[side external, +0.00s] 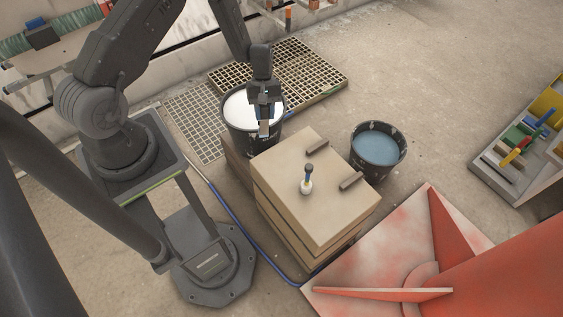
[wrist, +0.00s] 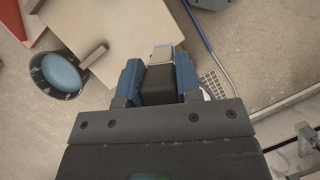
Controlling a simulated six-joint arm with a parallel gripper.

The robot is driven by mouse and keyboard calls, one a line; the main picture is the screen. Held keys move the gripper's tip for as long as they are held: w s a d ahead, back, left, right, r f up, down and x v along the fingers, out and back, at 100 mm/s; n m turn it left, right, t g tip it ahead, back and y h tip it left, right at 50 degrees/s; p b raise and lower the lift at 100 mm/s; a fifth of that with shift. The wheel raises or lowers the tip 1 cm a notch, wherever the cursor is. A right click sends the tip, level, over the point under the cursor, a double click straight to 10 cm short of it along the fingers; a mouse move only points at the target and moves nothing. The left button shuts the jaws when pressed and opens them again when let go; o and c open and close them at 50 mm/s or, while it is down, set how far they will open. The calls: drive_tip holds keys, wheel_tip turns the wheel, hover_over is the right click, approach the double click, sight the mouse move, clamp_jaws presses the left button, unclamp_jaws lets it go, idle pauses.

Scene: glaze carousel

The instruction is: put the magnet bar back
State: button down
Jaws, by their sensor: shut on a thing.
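My gripper (side external: 264,113) is shut on a short bar, which I take to be the magnet bar (side external: 264,129). In the wrist view the bar (wrist: 158,82) is a dark block with a pale metallic end, between the blue fingers of my gripper (wrist: 159,72). In the side view it hangs down in front of the white-filled bucket (side external: 240,137), near its right rim. I cannot tell its exact height. The tan box (side external: 276,176) stands just to the front right of it, with two dark strips (side external: 351,181) on its top.
A small bottle with a dark top (side external: 306,181) stands on the box. A dark bucket of blue liquid (side external: 378,148) is to its right. A red-and-white finned stand (side external: 400,260) is at front right. A tray of coloured tools (side external: 520,145) is far right. Floor grates (side external: 305,75) lie behind.

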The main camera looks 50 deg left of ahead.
drive_tip(key=s+a+f+n+t, duration=0.3)
drive_tip(key=a+f+n, duration=0.2)
drive_tip(key=w+d+f, duration=0.7)
drive_tip(key=d+f, duration=0.2)
drive_tip(key=f, duration=0.2)
drive_tip(key=shift+d+h, duration=0.3)
drive_tip(key=shift+f, duration=0.2)
drive_tip(key=c, duration=0.8)
unclamp_jaws()
